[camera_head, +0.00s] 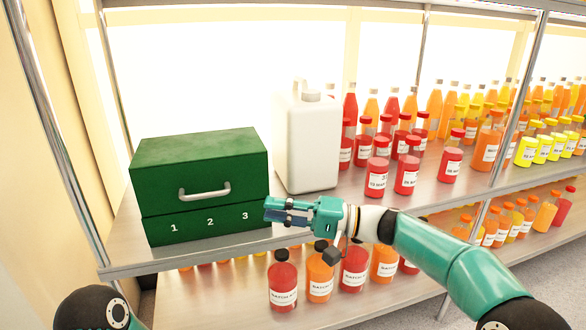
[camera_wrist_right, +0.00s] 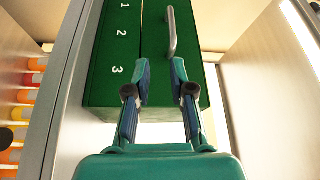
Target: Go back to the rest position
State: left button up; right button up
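My right gripper (camera_head: 272,209) is in front of the shelf, near the lower right corner of a green box (camera_head: 200,160). In the right wrist view the two fingers of my right gripper (camera_wrist_right: 161,72) stand apart with nothing between them. The green box (camera_wrist_right: 105,75) is beyond the fingertips, with its grey handle (camera_wrist_right: 172,35) and the numbers 1, 2 and 3. I cannot tell whether the fingers touch the box. Only a rounded part of my left arm shows at the lower left of the head view; its gripper is out of the picture.
A white jug (camera_head: 313,145) stands right of the green box on the upper shelf (camera_head: 345,197). Red, orange and yellow juice bottles fill the right side. More bottles, such as a red one (camera_head: 283,283), stand on the lower shelf under my right gripper. A metal post (camera_head: 520,100) is at the right.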

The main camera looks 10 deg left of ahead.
jog(key=s+d+f+m+h, duration=0.2)
jog(key=s+d+f, duration=0.1)
jog(key=f, duration=0.8)
jog(key=s+d+f+m+g+h+p, duration=0.1)
jog(key=s+d+f+m+h, duration=0.15)
jog(key=f, duration=0.75)
jog(key=s+d+f+m+h, duration=0.1)
jog(key=s+d+f+h, duration=0.25)
jog(key=f, duration=0.75)
jog(key=s+d+f+n+h, duration=0.1)
jog(key=s+d+f+h, duration=0.1)
jog(key=s+d+f, duration=0.45)
jog(key=s+d+f+n+g+h, duration=0.1)
jog(key=s+f+h, duration=0.25)
jog(key=s, duration=0.65)
jog(key=s+d+f+n+h, duration=0.1)
jog(key=s+d+f, duration=0.35)
jog(key=s, duration=0.35)
jog(key=w+r+t+p, duration=0.1)
jog(key=w+r+p, duration=0.1)
jog(key=r+p, duration=1.6)
jog(key=w+r+t+p, duration=0.1)
jog(key=w+r+p, duration=0.1)
jog(key=r+p, duration=1.7)
jog(key=shift+a+m+p, duration=0.15)
jog(key=shift+m+p, duration=0.2)
jog(key=shift+p, duration=0.4)
jog(key=shift+h, duration=0.25)
